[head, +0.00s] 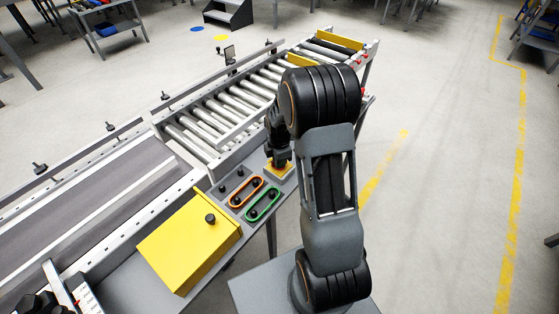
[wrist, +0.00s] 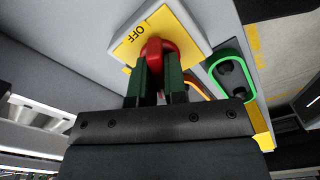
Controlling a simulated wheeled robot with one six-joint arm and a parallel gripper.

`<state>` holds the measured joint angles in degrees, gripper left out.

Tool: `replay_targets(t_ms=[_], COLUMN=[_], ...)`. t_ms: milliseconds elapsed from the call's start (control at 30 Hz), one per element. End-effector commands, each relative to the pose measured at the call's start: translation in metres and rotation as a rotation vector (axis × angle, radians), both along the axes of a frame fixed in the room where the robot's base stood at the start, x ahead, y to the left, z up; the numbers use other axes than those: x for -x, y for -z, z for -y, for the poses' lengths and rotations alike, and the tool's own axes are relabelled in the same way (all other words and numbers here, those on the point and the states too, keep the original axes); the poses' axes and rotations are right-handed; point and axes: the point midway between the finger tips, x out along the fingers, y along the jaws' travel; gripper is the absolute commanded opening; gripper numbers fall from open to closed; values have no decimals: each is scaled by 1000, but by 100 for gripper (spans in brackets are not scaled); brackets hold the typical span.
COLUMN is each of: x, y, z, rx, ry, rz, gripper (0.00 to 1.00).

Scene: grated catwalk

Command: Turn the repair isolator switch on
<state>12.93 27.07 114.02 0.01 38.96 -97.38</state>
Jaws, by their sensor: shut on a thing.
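The isolator switch is a red knob (wrist: 158,48) on a yellow plate (wrist: 128,48) marked OFF, set on a light grey box in the wrist view. My gripper (wrist: 155,66) has its two dark green fingers on either side of the red knob and is shut on it. The fingers hide part of the knob and plate, so only the OFF mark is readable. In the head view my gripper (head: 279,158) is over the yellow plate (head: 284,168) at the far end of the control panel. The red knob is hidden there by my gripper.
Beside the switch, the grey panel has black knobs in an orange outline (head: 247,186) and a green outline (head: 263,201). A yellow box (head: 190,242) stands nearer. A roller conveyor (head: 222,112) and a belt conveyor (head: 85,205) run along the left. Open floor lies to the right.

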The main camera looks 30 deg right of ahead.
Motion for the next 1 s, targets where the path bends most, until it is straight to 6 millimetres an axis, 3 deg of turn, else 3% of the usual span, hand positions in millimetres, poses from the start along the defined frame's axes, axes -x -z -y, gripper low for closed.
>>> replay_targets(t_ms=[1000], x=[-1], y=[-1], z=[0], rx=[0], ry=[894], rz=[4], gripper=[0])
